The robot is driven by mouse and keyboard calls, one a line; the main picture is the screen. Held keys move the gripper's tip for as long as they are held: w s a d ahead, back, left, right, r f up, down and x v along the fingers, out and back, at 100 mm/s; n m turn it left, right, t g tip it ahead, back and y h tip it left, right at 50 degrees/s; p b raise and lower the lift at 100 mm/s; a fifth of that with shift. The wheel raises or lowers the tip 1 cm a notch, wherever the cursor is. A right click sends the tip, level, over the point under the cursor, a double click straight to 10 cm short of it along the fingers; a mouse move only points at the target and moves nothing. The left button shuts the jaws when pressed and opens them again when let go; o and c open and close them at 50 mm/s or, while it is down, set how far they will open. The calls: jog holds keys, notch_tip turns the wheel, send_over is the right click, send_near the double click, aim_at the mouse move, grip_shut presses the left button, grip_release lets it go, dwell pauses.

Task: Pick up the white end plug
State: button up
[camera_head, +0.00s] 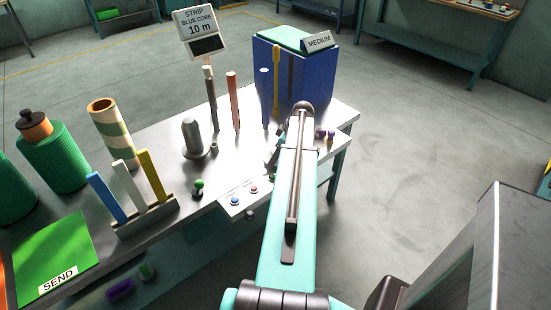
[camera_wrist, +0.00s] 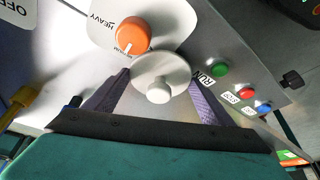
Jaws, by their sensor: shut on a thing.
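The white end plug (camera_wrist: 158,92) shows in the wrist view as a pale disc with a short round stub facing the camera. My gripper (camera_wrist: 161,76) is shut on it, with one dark ribbed finger on each side of the disc. The plug covers part of the panel behind it; whether it touches anything below cannot be told. In the head view my own arm hides the plug and most of the gripper.
An orange knob (camera_wrist: 132,36) and green (camera_wrist: 220,69), red (camera_wrist: 247,96) and blue (camera_wrist: 264,107) buttons lie close by. The bench (camera_head: 165,170) carries a blue box (camera_head: 290,75), upright rods, green netting rolls (camera_head: 52,157) and a green SEND mat (camera_head: 55,252). Open floor lies right.

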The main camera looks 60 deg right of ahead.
jog(key=shift+r, duration=0.15)
jog(key=shift+r+b, duration=0.45)
jog(key=shift+r, duration=0.6)
jog(key=s+a+r+b, duration=0.2)
jog(key=s+a+b, duration=0.3)
jog(key=s+a, duration=0.4)
jog(key=shift+s+a, duration=0.3)
jog(key=shift+a, duration=0.15)
jog(key=shift+a+b, duration=0.1)
jog(key=shift+b, duration=0.45)
jog(key=s+a+b, duration=0.1)
jog(key=b, duration=0.4)
jog(key=shift+s+a+r, duration=0.1)
jog(key=shift+s+r, duration=0.05)
jog(key=shift+s+a+r+b, duration=0.1)
jog(key=shift+r+b, duration=0.05)
jog(key=shift+b, duration=0.15)
